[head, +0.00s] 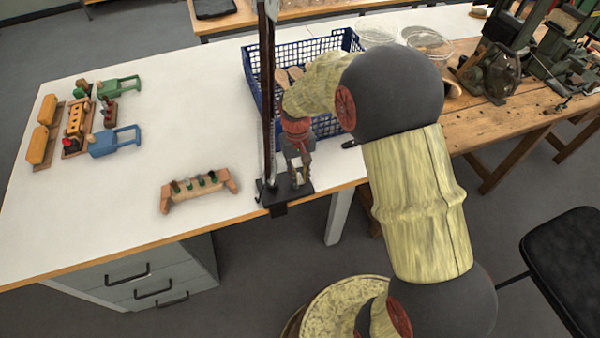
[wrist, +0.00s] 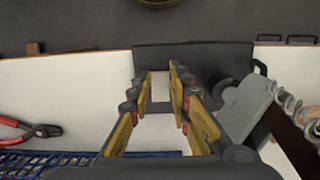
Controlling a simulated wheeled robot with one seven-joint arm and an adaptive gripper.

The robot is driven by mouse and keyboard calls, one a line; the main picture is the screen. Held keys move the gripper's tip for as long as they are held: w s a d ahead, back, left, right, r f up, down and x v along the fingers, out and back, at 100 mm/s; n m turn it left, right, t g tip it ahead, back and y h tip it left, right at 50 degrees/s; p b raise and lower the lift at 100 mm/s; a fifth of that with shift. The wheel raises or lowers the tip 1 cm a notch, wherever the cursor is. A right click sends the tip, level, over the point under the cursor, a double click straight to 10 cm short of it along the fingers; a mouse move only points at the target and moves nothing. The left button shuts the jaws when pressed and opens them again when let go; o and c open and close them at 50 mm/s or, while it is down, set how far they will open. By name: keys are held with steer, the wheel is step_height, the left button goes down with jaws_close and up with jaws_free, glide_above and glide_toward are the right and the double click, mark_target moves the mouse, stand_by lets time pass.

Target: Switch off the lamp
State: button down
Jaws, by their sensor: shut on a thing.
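The lamp's dark upright arm (head: 267,95) rises from a black clamp base (head: 268,193) on the front edge of the white table. In the wrist view the base (wrist: 205,52) is a dark plate straight ahead, and part of the lamp's arm (wrist: 292,140) crosses at the right. My gripper (head: 298,172) points down at the base, just right of the upright. In the wrist view its fingers (wrist: 160,85) stand apart, closed on a part of the lamp at the base. The exact gripped part is hard to make out. The lamp head is out of view.
A blue basket (head: 258,72) stands behind my gripper. A wooden block with dark tufts (head: 198,188) lies left of the lamp. Red-handled pliers (wrist: 35,130) lie left in the wrist view.

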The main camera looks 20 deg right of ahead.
stand_by(0.3)
steer(key=c, duration=1.7)
jaws_free()
steer(key=shift+o, duration=0.3)
steer(key=shift+r, duration=0.1)
step_height(320, 180, up, 12)
steer(key=w, duration=0.1)
steer(key=shift+w, duration=0.3)
steer(key=s+r+t, duration=0.4)
steer(key=s+r, duration=0.7)
steer(key=r, duration=0.1)
steer(key=s+r+t, duration=0.2)
steer(key=s+t, duration=0.1)
steer(key=s, duration=0.9)
steer(key=shift+r, duration=0.4)
